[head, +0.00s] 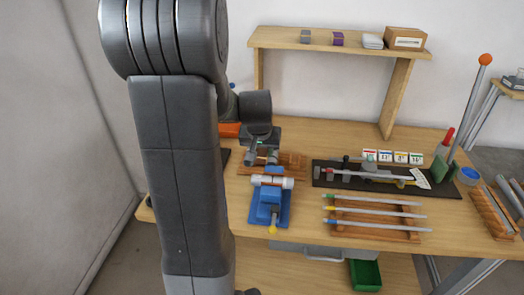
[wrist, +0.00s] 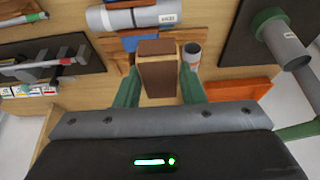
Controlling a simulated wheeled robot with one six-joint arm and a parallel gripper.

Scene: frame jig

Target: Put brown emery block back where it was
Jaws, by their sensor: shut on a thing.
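The brown emery block (wrist: 157,76), dark brown on top with a lighter tan side, is between the green fingers of my gripper (wrist: 160,82) in the wrist view. My gripper is shut on it. In the head view my gripper (head: 261,157) is over the wooden rack (head: 292,168), behind the blue vise (head: 268,205). The block cannot be made out in the head view. Whether it touches the rack or table below cannot be told.
A labelled grey-white cylinder (head: 272,181) lies across the vise; it also shows in the wrist view (wrist: 135,15). An orange tray (head: 229,130) is left of my gripper. A dark mat with a tool (head: 325,180) and a rod rack (head: 375,235) lie to the right.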

